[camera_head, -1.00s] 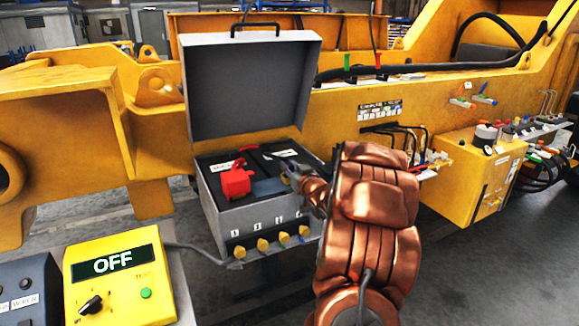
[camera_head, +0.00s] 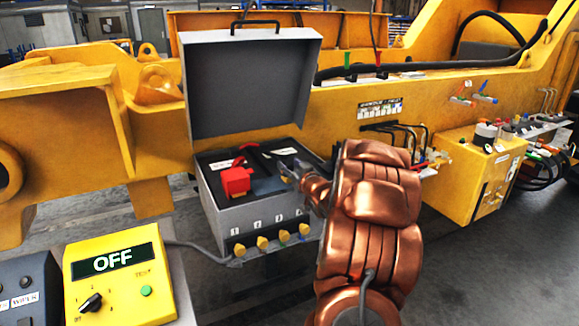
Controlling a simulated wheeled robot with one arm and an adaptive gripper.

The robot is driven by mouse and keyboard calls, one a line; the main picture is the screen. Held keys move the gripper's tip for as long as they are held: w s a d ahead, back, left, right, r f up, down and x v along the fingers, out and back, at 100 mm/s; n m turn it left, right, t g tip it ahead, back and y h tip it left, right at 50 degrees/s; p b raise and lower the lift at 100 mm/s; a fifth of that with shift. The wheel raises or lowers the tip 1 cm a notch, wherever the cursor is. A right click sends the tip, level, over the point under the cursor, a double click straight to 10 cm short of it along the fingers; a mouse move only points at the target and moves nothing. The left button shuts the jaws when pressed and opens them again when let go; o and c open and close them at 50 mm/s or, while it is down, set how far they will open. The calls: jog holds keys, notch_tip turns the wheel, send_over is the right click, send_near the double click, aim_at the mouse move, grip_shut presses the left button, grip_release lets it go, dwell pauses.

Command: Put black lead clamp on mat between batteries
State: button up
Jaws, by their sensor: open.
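An open grey case (camera_head: 212,214) with its lid up holds two dark batteries. A red clamp or switch block (camera_head: 236,181) sits on the left one. A blue-grey mat (camera_head: 266,186) lies between the batteries, partly hidden. My gripper (camera_head: 286,172) is over the right part of the case, small and partly hidden by my copper-coloured arm. It is open. I cannot make out the black lead clamp for certain; a dark shape (camera_head: 250,151) lies at the back of the case.
A yellow box reading OFF (camera_head: 118,276) stands at the lower left, with a grey cable running to the case. Yellow plugs (camera_head: 262,243) line the case front. A yellow machine frame (camera_head: 345,120) stands behind, and a yellow cabinet (camera_head: 485,180) is at the right.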

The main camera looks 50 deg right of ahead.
jog(key=b+v, duration=0.3)
jog(key=v, duration=0.8)
jog(key=shift+s, duration=0.25)
jog(key=shift+a, duration=0.1)
jog(key=a+f+g, duration=0.1)
jog(key=a, duration=0.1)
jog(key=w+a+f+g, duration=0.1)
jog(key=a+f+g, duration=0.1)
jog(key=w+a+f+g, duration=0.1)
jog(key=a+g, duration=0.1)
jog(key=a, duration=0.1)
jog(key=shift+w+f, duration=0.15)
jog(key=shift+f, duration=0.2)
jog(key=s+a+f+n+g+y, duration=0.1)
jog(key=s+a+f+g, duration=0.15)
jog(key=s+a, duration=0.4)
jog(key=s+a+f+g+y, duration=0.2)
jog(key=s+a+g, duration=0.2)
jog(key=a, duration=0.6)
jog(key=s+a+f+n+g+y, duration=0.1)
jog(key=s+a+f+g, duration=0.15)
jog(key=s+a, duration=0.45)
jog(key=s+a+r+n+g+y, duration=0.1)
jog(key=s+a+g, duration=0.3)
jog(key=s+a, duration=0.7)
jog(key=shift+s+r+n+g+y, duration=0.35)
jog(key=shift+s+n+g+y, duration=0.05)
